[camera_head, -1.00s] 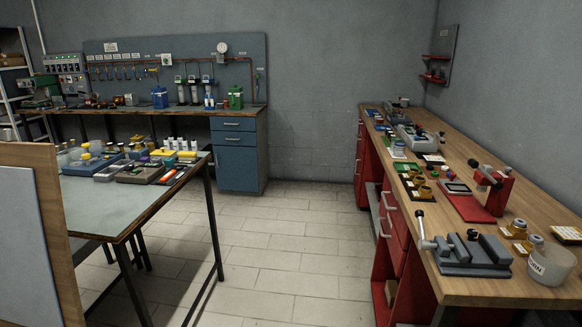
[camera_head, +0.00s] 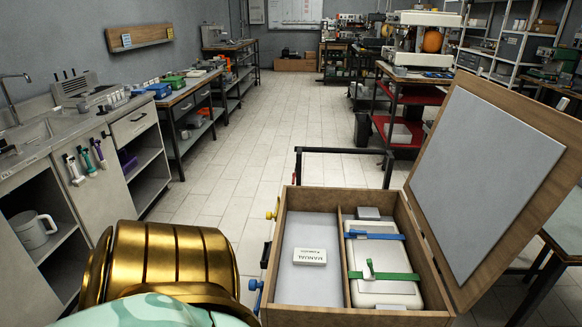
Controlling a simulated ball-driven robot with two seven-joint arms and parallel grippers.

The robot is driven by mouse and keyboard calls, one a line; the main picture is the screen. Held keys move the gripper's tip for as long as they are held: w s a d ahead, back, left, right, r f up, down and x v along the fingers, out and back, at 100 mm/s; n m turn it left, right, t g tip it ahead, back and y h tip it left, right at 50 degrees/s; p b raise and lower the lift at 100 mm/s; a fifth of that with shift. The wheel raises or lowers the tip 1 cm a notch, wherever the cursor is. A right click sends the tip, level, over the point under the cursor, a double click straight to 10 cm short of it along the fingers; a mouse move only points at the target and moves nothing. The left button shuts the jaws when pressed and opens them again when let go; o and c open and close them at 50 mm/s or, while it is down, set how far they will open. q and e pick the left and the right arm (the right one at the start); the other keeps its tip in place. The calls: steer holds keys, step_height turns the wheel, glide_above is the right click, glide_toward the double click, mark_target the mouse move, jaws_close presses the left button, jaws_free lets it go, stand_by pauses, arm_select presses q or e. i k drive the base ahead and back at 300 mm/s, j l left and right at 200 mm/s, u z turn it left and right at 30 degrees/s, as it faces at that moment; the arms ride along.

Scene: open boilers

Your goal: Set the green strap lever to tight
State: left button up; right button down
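The green strap (camera_head: 395,276) crosses a pale case (camera_head: 388,294) in the right compartment of an open wooden box (camera_head: 420,268). A small white lever (camera_head: 369,266) stands up on the green strap near its left part. I cannot tell its exact setting. A blue strap (camera_head: 385,237) crosses the same case farther back. A gold and pale green part of my arm fills the lower left of the view. Neither gripper shows.
The box's lid (camera_head: 490,165) stands open, tilted to the right. A small white "manual" block (camera_head: 310,256) lies in the left compartment. A sink counter (camera_head: 60,130) runs along the left. The tiled aisle (camera_head: 262,120) beyond the box is clear.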

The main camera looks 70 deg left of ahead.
mark_target(369, 262)
steer(key=u, duration=2.25)
